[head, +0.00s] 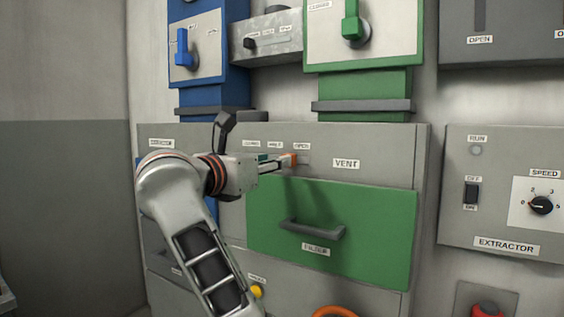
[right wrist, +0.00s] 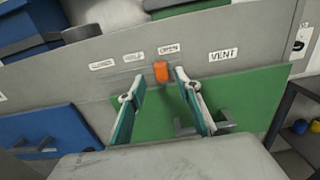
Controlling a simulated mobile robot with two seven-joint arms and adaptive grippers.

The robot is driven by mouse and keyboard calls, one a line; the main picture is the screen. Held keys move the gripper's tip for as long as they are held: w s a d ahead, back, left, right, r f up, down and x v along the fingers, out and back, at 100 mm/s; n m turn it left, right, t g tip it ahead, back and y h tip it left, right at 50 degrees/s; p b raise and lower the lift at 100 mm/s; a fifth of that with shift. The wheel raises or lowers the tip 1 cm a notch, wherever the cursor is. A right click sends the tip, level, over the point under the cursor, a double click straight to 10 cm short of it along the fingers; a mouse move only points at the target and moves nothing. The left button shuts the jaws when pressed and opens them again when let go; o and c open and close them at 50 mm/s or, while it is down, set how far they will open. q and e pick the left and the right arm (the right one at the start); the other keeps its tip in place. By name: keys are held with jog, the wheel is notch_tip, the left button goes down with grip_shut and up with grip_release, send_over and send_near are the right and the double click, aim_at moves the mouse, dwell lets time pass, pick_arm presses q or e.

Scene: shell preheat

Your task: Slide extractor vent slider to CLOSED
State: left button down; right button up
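The vent slider has an orange knob (right wrist: 161,71) that sits under the OPEN label (right wrist: 169,49), at the right end of its track on the grey panel. The CLOSED label (right wrist: 102,65) is to the left, with the HALF label (right wrist: 133,57) between them. My right gripper (right wrist: 159,76) is open, with its teal fingers pointing at the panel. The knob shows between the fingertips, with a gap on each side; how deep it sits between them I cannot tell. In the head view my right gripper (head: 287,161) reaches the slider and partly hides it. My left gripper is not in view.
A green drawer front (head: 370,225) with a grey handle (head: 313,230) lies just below the slider. The VENT label (head: 346,163) is to its right. The extractor panel (head: 455,215) with a switch and dial stands further right. Blue and green housings rise above.

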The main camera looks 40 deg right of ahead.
jog(key=x, duration=0.6)
jog(key=shift+b, duration=0.4)
jog(key=shift+c, duration=0.3)
grip_shut()
